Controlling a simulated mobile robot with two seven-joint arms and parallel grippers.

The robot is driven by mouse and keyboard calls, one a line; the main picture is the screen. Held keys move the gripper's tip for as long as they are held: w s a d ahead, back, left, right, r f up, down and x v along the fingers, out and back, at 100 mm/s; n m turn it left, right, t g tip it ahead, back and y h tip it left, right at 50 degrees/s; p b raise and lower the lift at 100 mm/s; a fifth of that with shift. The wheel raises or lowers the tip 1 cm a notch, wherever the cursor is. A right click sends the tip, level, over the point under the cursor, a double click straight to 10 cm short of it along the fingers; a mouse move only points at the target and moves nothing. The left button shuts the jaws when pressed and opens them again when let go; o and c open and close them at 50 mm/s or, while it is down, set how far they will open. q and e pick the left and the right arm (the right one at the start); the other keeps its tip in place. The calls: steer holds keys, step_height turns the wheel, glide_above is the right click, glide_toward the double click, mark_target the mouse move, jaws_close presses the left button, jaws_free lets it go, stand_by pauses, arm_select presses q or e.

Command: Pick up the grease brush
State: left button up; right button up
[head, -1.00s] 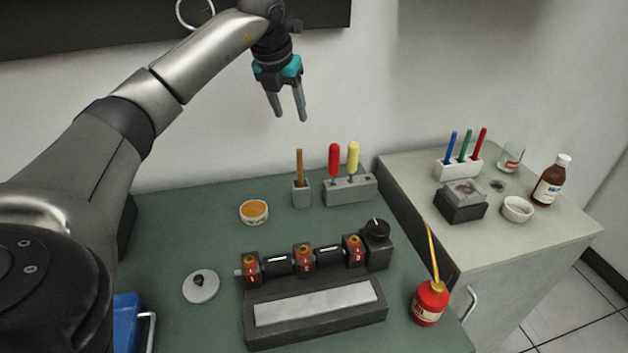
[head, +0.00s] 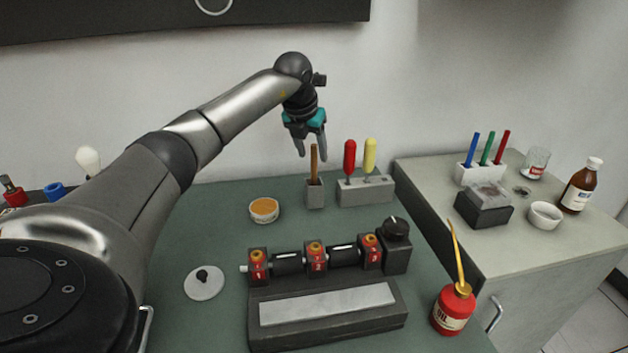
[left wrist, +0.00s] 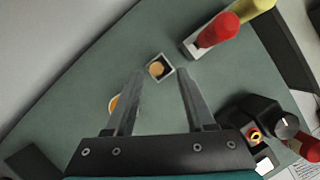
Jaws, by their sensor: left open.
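The grease brush (head: 314,162) appears as a thin brown wooden handle standing upright in a small grey square holder (head: 314,195) at the back of the green bench; its lower end is hidden inside. In the left wrist view its round end (left wrist: 156,69) shows within the holder's square rim, between and beyond my fingertips. My left gripper (head: 312,157) is open and empty, pointing down, above and around the level of the handle's top in the head view. Whether a finger touches the handle cannot be told. My right gripper is not in view.
A grey stand with red (head: 349,158) and yellow (head: 369,156) handled tools stands just right of the holder. A tin of orange grease (head: 264,210) sits to its left. A roller block (head: 328,310) and a red oil can (head: 453,308) are in front.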

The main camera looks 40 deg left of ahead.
mark_target(315, 165)
arm_select(q)
steer(key=shift+b+x, duration=0.5)
steer(key=shift+x, duration=2.75)
steer(key=shift+w+a+r, duration=0.15)
steer(key=shift+w, duration=0.05)
jaws_close()
